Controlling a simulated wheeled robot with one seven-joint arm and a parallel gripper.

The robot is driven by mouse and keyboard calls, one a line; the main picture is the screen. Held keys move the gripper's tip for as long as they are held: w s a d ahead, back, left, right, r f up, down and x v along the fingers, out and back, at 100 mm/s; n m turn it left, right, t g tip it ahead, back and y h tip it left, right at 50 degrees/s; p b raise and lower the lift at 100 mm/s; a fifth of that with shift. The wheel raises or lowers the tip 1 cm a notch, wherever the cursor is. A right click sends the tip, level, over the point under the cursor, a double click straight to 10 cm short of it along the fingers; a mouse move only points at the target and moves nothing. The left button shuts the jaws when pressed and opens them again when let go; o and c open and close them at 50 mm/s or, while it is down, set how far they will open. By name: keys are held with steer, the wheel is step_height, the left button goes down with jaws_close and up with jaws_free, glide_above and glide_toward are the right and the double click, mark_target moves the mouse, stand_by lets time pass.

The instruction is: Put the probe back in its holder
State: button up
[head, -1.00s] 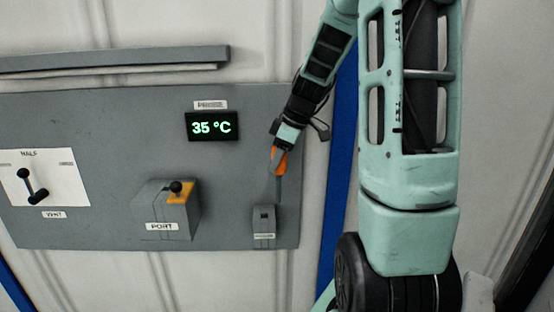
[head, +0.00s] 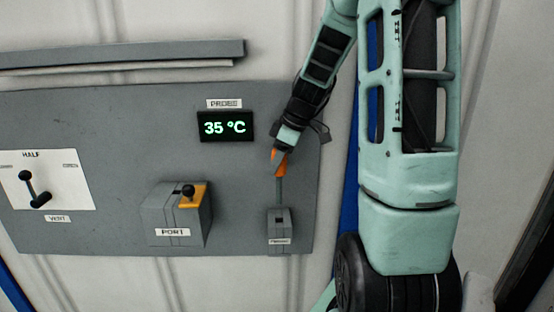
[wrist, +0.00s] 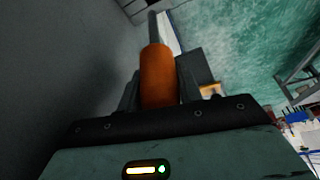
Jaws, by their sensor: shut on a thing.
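The probe has an orange handle (head: 280,162) and a thin grey shaft (head: 280,192) that points down. My gripper (head: 278,157) is shut on the orange handle, which also shows between the fingers in the wrist view (wrist: 158,76). The holder (head: 279,230) is a small grey box with a label, low on the right of the grey panel. The shaft's lower end is at the top of the holder in the head view. I cannot tell whether the tip is inside it or in front of it.
The grey panel (head: 120,110) carries a display (head: 225,127) reading 35 °C under a probe label. A box marked PORT (head: 172,222) with a black knob stands left of the holder. A black lever (head: 34,190) is at far left. A grey rail (head: 120,57) runs above.

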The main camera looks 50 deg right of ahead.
mark_target(277, 174)
steer(key=shift+f+b, duration=1.15)
steer(key=shift+f, duration=0.9)
steer(key=shift+f+b, duration=1.25)
steer(key=shift+b, duration=1.05)
stand_by(1.2)
steer(key=shift+f, duration=0.1)
